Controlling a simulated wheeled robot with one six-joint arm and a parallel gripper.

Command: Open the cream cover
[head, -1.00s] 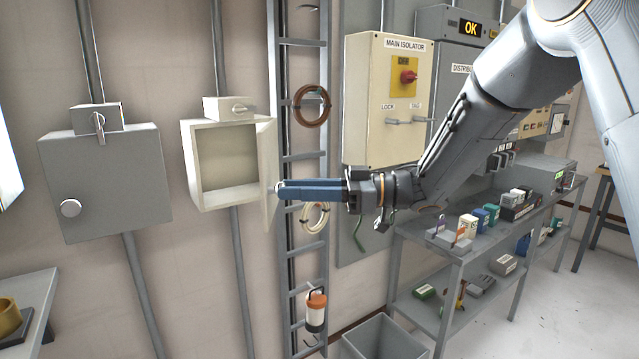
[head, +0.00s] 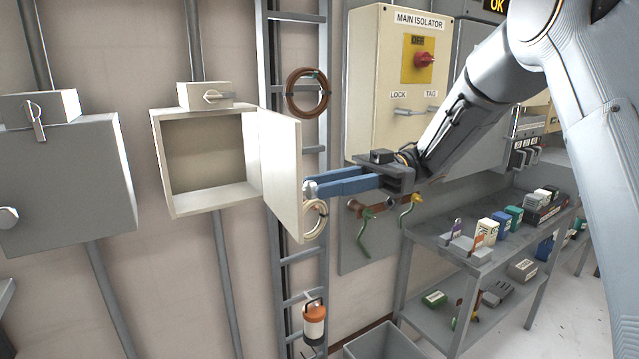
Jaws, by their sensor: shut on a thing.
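The cream cover (head: 280,170) stands swung out from the right side of its small cream box (head: 165,180), wide open. Its inner face shows, and the box's interior looks empty. My gripper (head: 316,188), with blue fingers, is at the cover's free edge on the right. It is shut on a small pale knob at that edge, which the fingertips mostly hide. A small cream switch box with a lever (head: 207,96) sits on top of the box.
A grey box (head: 65,185) with a round knob hangs to the left. Behind the cover runs a cable ladder (head: 297,35) with coils and a lantern (head: 314,322). The main isolator (head: 385,60) and a shelf of parts (head: 455,240) stand to the right.

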